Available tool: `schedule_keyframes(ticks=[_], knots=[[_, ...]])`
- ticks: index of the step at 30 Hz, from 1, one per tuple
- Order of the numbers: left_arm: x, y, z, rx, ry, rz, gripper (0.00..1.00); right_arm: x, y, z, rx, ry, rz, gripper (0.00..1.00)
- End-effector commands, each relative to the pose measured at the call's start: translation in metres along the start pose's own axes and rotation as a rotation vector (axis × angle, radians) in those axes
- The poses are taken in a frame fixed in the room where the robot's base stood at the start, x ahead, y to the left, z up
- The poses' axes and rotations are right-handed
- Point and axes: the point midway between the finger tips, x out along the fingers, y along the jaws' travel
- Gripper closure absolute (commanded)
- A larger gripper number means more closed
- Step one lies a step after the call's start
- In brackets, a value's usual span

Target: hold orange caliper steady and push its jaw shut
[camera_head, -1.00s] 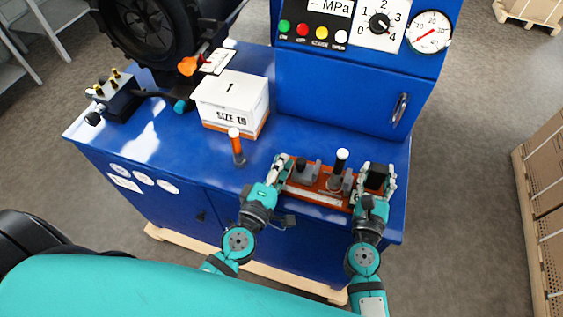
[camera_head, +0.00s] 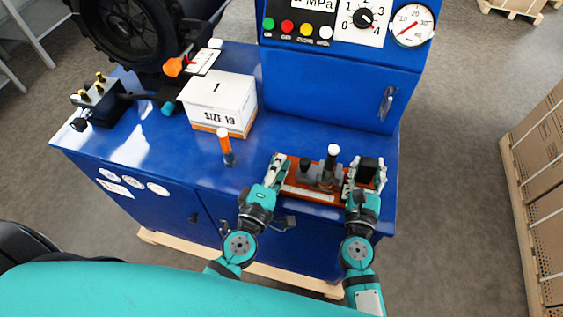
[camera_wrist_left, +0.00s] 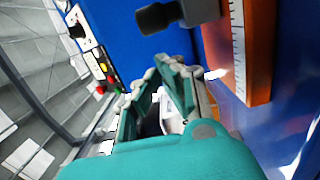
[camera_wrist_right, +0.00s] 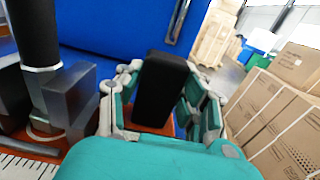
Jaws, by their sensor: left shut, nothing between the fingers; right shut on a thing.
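The orange caliper (camera_head: 310,195) lies on the blue bench top, its ruled edge facing me. Grey jaw parts with a dark knob (camera_head: 306,165) and a black post with a white top (camera_head: 333,155) stand on it. My right gripper (camera_head: 368,164) is shut on the black block (camera_wrist_right: 160,88) at the caliper's right end. My left gripper (camera_head: 279,158) is shut and empty at the caliper's left end. In the left wrist view its fingers (camera_wrist_left: 165,75) are beside the orange body (camera_wrist_left: 262,45) and a grey jaw with a black knob (camera_wrist_left: 160,17); contact is unclear.
A white box marked SIZE 19 (camera_head: 218,100) and an upright orange-handled tool (camera_head: 225,145) stand left of the caliper. A blue control cabinet (camera_head: 325,90) rises behind. The bench's front edge is close. Cardboard boxes (camera_head: 545,160) stand off to the right.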

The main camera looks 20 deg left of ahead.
Motion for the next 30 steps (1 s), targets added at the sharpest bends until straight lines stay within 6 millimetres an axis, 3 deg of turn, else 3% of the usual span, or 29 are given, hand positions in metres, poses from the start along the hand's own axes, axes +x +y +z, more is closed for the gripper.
schedule_keyframes(ticks=[2, 9, 15, 30], knots=[[-0.005, -0.001, -0.018, 0.006, 0.0, -0.001, 1.0, 0.0, 0.001, -0.001, 0.003, 0.002, 0.003, 1.0], [-0.062, -0.002, -0.017, 0.004, -0.005, -0.005, 1.0, 0.0, 0.001, -0.001, 0.003, 0.002, 0.002, 1.0], [-0.093, -0.001, -0.018, 0.002, 0.0, -0.003, 1.0, 0.0, 0.001, -0.001, 0.002, 0.002, 0.002, 1.0], [-0.116, 0.001, -0.033, 0.004, -0.168, 0.0, 1.0, 0.0, 0.0, -0.001, 0.002, 0.001, -0.001, 1.0]])
